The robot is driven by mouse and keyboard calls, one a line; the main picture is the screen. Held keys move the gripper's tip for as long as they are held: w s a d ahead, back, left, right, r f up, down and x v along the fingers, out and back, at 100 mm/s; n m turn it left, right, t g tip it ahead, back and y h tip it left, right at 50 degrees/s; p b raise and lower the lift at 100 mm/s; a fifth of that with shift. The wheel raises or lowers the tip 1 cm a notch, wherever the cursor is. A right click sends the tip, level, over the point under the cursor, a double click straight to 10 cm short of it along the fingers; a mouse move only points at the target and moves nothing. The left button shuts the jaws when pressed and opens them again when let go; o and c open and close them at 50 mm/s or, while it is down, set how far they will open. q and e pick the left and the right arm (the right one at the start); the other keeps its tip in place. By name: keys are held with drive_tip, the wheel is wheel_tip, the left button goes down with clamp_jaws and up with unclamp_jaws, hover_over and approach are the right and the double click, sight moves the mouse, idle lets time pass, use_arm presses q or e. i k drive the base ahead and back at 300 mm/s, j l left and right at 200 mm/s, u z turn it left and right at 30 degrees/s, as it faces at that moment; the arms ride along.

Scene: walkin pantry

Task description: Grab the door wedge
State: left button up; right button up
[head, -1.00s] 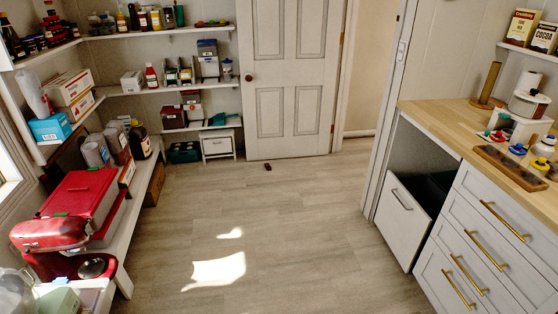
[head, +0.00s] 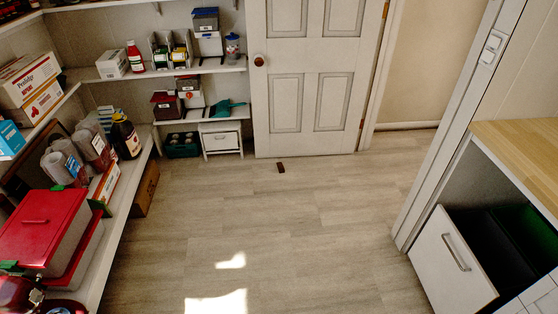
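A small dark brown door wedge (head: 281,168) lies on the wood floor in the head view. It is just in front of the lower left part of the white panelled door (head: 302,120), with a little floor between them. Neither of my grippers shows in the head view.
Shelves with boxes, bottles and a red case (head: 42,226) line the left side. A white step stool (head: 221,139) stands left of the door. A white pull-out bin drawer (head: 447,265) juts out at the right. The floor (head: 300,235) between is clear.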

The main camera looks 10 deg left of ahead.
sight(280, 166)
drive_tip(key=i+j, duration=1.2)
